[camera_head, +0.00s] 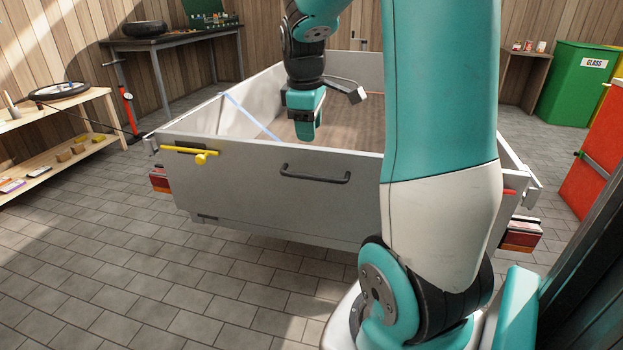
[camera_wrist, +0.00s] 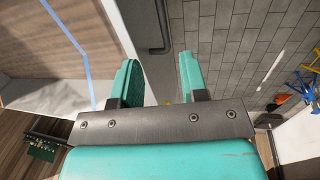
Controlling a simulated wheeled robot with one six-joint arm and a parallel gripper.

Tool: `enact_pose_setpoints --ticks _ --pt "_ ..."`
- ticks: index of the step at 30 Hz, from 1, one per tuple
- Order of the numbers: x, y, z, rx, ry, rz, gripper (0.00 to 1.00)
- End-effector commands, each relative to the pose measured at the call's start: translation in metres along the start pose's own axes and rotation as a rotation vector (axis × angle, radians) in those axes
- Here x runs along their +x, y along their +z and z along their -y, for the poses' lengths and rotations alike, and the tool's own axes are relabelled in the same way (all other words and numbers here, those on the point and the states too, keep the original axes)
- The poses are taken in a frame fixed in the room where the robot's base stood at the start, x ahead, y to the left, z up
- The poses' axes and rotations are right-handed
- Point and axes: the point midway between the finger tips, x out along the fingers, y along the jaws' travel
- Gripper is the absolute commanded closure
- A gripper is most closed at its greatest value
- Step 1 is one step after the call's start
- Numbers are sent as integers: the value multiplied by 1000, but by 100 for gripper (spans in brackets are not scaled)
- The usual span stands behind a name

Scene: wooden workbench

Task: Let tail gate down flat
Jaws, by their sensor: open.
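The trailer's grey tail gate (camera_head: 265,205) stands upright, closing the near end of the trailer. A black bar handle (camera_head: 316,174) is on its outer face. A yellow latch (camera_head: 192,153) is at its upper left, and a red latch part (camera_head: 509,193) shows at the right, partly hidden by my arm. Contact cannot be told.
A blue strap (camera_head: 250,117) runs inside the trailer bed. A low shelf (camera_head: 75,125) stands at the left, a dark table (camera_head: 175,40) behind. A green bin (camera_head: 575,85) and a red cabinet (camera_head: 598,155) are at the right. The tiled floor before the gate is clear at left.

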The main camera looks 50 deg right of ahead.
Motion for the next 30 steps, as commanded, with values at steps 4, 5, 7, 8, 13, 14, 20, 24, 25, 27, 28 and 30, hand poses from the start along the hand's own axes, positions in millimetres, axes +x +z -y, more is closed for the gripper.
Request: enact_pose_setpoints --ticks 4,5,7,8,13,14,20,24,25,27,28,30 --pt "42 0 2 -1 -4 2 60" --pt "49 0 2 -1 -5 2 60" --pt "65 0 2 -1 -5 2 60" --pt "71 0 2 0 -4 2 60" --pt "103 0 2 0 -3 0 60" --pt "107 0 2 0 -3 0 60" --pt "124 0 1 -1 -2 -1 60" --pt "126 0 1 -1 -1 -2 60" --pt "126 0 1 -1 -1 -2 60" --pt "126 -1 1 -1 -1 -2 60" --pt "126 0 1 -1 -1 -2 60" --pt "126 -1 1 -1 -1 -2 60"
